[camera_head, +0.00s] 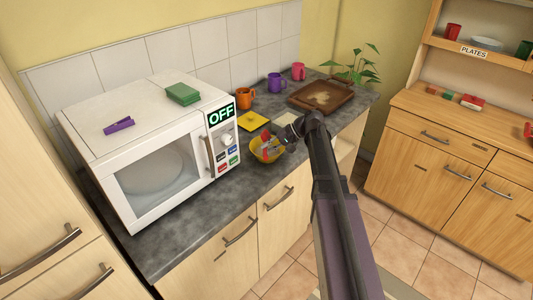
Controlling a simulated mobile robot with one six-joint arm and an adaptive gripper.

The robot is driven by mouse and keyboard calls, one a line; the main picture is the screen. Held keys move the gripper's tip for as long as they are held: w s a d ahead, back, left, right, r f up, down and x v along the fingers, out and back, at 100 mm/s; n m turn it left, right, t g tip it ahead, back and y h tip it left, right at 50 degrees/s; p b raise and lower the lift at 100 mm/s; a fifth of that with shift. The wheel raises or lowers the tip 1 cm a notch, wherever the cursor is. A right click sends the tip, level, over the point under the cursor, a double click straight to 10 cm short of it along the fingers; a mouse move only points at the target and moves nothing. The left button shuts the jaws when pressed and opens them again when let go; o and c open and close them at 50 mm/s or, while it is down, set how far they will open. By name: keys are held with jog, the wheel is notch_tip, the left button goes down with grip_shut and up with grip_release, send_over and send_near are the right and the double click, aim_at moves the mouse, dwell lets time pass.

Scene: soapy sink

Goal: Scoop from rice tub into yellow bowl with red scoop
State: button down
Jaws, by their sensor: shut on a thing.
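The yellow bowl (258,157) stands on the dark counter, to the right of the microwave. My gripper (272,146) is over the bowl, shut on the red scoop (265,136). Only small red parts of the scoop show, at and above the bowl's rim. My gripper hides part of the bowl and most of the scoop, so I cannot tell whether there is rice in either. I cannot make out a clear rice tub. A pale shape (287,118) behind my wrist is partly hidden.
A white microwave (155,165) marked OFF fills the counter's left. A yellow flat item (254,121), an orange mug (244,98), a purple mug (275,82) and a pink mug (298,71) stand behind the bowl. A brown tray (346,97) and a plant (362,64) are at the far end.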

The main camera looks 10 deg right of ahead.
jog(key=shift+f+t+y+b, duration=0.15)
jog(key=shift+t+y+b, duration=0.25)
jog(key=shift+y+b, duration=1.25)
jog(key=shift+b, duration=0.35)
jog(key=shift+r+h+p, duration=0.4)
jog(key=shift+h+p, duration=0.15)
jog(key=shift+p, duration=0.35)
jog(key=shift+r+p, duration=0.1)
jog(key=shift+p, duration=0.3)
jog(key=shift+r+n+g+h+p, duration=0.15)
jog(key=shift+r+g+h+p, duration=0.35)
jog(key=shift+h+p, duration=1.7)
jog(key=shift+r+n+g+h+p, duration=0.2)
jog(key=shift+r+g+h+p, duration=0.3)
jog(key=shift+h+p, duration=1.65)
jog(key=shift+r+n+g+h+p, duration=0.15)
jog(key=shift+r+g+h+p, duration=0.3)
jog(key=shift+h+p, duration=1.75)
